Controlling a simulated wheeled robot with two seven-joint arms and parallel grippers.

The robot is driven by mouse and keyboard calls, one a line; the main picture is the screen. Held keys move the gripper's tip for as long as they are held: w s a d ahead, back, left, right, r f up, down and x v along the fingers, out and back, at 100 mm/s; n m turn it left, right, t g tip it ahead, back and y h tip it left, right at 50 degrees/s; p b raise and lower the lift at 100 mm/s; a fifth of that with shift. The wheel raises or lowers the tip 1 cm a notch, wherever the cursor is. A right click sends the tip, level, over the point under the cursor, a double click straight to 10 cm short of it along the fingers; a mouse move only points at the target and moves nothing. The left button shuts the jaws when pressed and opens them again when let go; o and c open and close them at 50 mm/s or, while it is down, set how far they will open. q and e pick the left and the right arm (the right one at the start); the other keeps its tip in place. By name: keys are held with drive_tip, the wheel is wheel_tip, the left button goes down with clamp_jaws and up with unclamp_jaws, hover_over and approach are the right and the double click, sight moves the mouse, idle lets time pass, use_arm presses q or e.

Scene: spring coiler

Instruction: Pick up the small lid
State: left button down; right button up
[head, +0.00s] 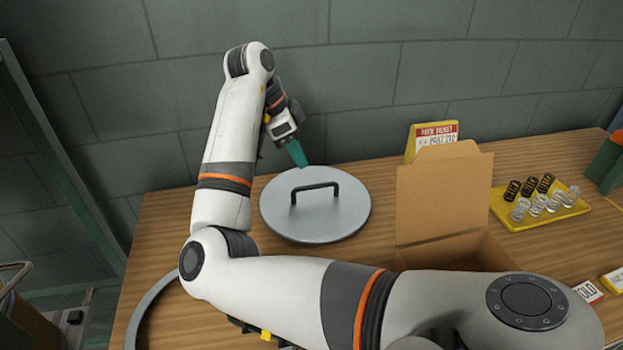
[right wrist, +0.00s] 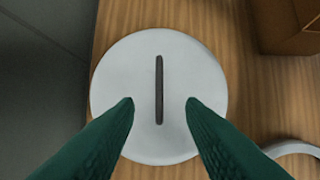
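A round grey lid (head: 340,217) with a black bar handle (head: 316,187) lies flat on the wooden table. My right gripper (head: 302,163) is above the far edge of the lid in the head view, its green fingers pointing down. In the right wrist view, the lid (right wrist: 125,75) is below the fingers and its handle (right wrist: 159,90) runs lengthwise between them. The right gripper's fingers (right wrist: 160,103) are apart with nothing held between them. My left gripper is not in view.
An open cardboard box (head: 440,200) stands right of the lid. Beyond it, a yellow tray (head: 540,219) holds several black and silver springs. A grey ring-shaped rim (head: 148,303) shows at the table's lower left, partly hidden by my arm. A grey wall stands behind the table.

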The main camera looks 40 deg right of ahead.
sight(315, 188)
drive_tip(key=shift+d+f, duration=0.15)
drive_tip(key=x, duration=0.5)
drive_tip(key=shift+s+f, duration=0.25)
drive_tip(key=shift+f, duration=0.05)
drive_tip(key=shift+w+x, duration=0.1)
drive_tip(key=shift+x, duration=1.25)
drive_tip(key=shift+w+x, duration=0.15)
drive_tip(key=shift+x, duration=1.2)
drive_tip(key=shift+f, duration=0.1)
drive_tip(key=shift+c, duration=0.4)
clamp_jaws()
